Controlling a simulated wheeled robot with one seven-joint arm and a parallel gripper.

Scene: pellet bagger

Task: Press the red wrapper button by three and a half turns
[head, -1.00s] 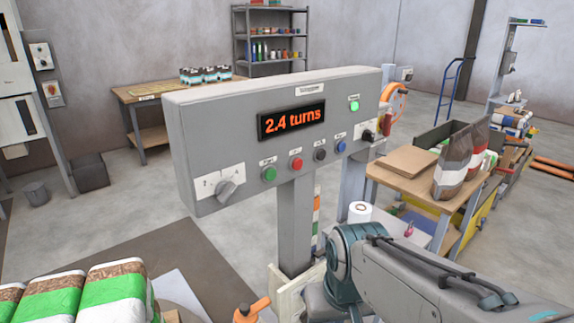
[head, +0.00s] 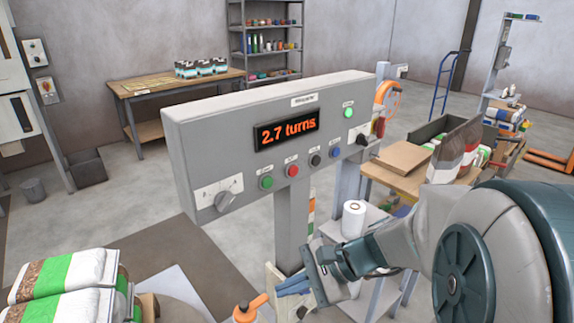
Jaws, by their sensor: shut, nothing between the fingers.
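The wrapper's grey control panel (head: 235,140) stands on a post in the middle of the head view. Its display (head: 287,130) reads "2.7 turns" in orange. The red button (head: 292,170) sits in the row below the display, between a green button (head: 266,183) and a black one (head: 315,160); a blue one (head: 335,153) is further right. A green lamp (head: 348,112) is lit at upper right. My gripper (head: 281,289) is low in front of the post, below the red button and clear of it. Its blue fingers are shut and empty, pointing left.
A grey knob (head: 225,201) is on the panel's lower left. Stacked bags (head: 70,280) lie at bottom left, near an orange handle (head: 250,307). A white roll (head: 353,218) and a wooden table (head: 400,180) stand right of the post. The space before the buttons is clear.

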